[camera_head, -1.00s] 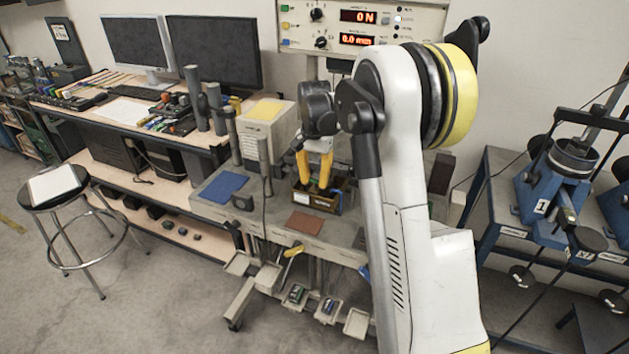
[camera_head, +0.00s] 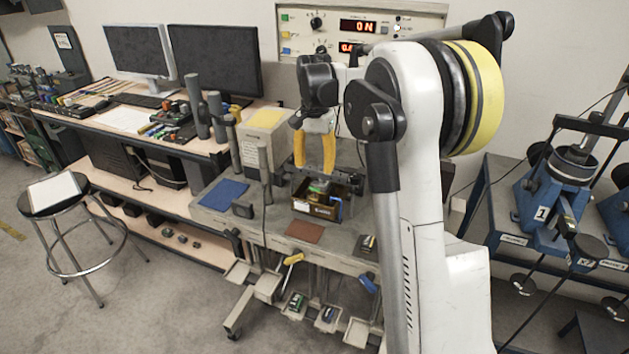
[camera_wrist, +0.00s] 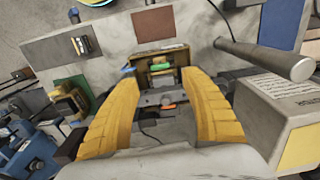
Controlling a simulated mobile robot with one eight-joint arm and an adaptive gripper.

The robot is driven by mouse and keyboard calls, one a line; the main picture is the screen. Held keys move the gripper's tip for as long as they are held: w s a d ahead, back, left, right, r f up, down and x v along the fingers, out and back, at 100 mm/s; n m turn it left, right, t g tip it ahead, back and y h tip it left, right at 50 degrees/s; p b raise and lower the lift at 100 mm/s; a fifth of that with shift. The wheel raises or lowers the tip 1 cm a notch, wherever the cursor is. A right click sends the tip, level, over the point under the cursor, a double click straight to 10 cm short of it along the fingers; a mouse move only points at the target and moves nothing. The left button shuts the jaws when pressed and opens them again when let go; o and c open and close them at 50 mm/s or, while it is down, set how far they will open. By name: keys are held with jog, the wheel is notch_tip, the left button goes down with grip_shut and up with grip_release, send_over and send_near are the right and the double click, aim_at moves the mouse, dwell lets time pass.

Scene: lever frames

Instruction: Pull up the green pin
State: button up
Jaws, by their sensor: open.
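My gripper (camera_head: 315,170) is open, with two yellow fingers pointing down above a small dark box (camera_head: 322,211) on the grey bench. Nothing shows held between the fingers. A small green piece (camera_head: 318,186) shows at the box, just below the fingertips; I cannot tell for certain that it is the green pin. In the wrist view my gripper (camera_wrist: 160,76) frames a green piece (camera_wrist: 168,97) and an orange-red piece (camera_wrist: 166,106) between the fingers. The box (camera_wrist: 160,58) lies beyond the fingertips there, with some green inside it.
A blue mat (camera_head: 222,193) and a brown mat (camera_head: 305,231) lie on the bench (camera_head: 265,223). A beige box with a yellow top (camera_head: 267,118) and upright grey cylinders (camera_head: 217,115) stand left of the gripper. A control panel (camera_head: 362,27) is behind. Blue machines (camera_head: 548,190) stand right.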

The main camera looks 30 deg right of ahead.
jog(key=shift+r, duration=2.05)
